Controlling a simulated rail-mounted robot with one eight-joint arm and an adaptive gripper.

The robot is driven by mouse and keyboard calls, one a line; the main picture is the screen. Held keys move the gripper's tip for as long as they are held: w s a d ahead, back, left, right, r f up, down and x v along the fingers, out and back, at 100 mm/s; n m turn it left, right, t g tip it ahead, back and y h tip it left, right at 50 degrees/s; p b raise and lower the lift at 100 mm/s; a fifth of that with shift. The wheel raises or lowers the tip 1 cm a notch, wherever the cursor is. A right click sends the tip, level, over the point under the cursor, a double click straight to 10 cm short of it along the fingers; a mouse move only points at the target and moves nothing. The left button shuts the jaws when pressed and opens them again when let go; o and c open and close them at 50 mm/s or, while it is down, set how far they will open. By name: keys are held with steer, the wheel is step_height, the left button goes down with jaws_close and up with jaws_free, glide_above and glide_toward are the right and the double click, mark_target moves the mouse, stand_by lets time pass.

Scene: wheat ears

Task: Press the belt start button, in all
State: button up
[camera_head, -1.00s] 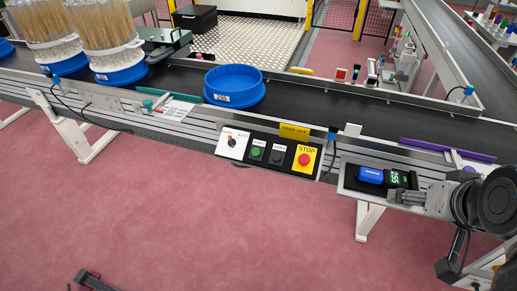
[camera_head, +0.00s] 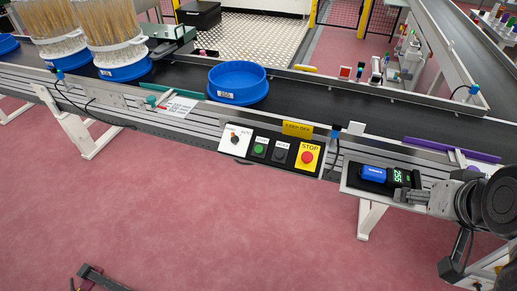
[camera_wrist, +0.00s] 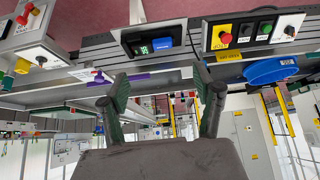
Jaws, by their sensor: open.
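The control panel (camera_head: 229,151) is fixed to the front rail of the conveyor. It carries a selector knob (camera_head: 235,139), a green start button (camera_head: 259,148), a dark button (camera_head: 279,153) and a red stop button (camera_head: 307,156) on a yellow plate. In the wrist view the panel shows upside down at the upper right, with its red stop button (camera_wrist: 225,38).
The dark belt (camera_head: 330,100) carries a blue round tray (camera_head: 238,94) and blue-based holders of wheat ears (camera_head: 122,68). A blue device (camera_head: 374,174) with a green display (camera_head: 399,177) sits right of the panel. The red floor before the panel is largely clear.

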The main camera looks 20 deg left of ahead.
jaws_close()
stand_by(1.4)
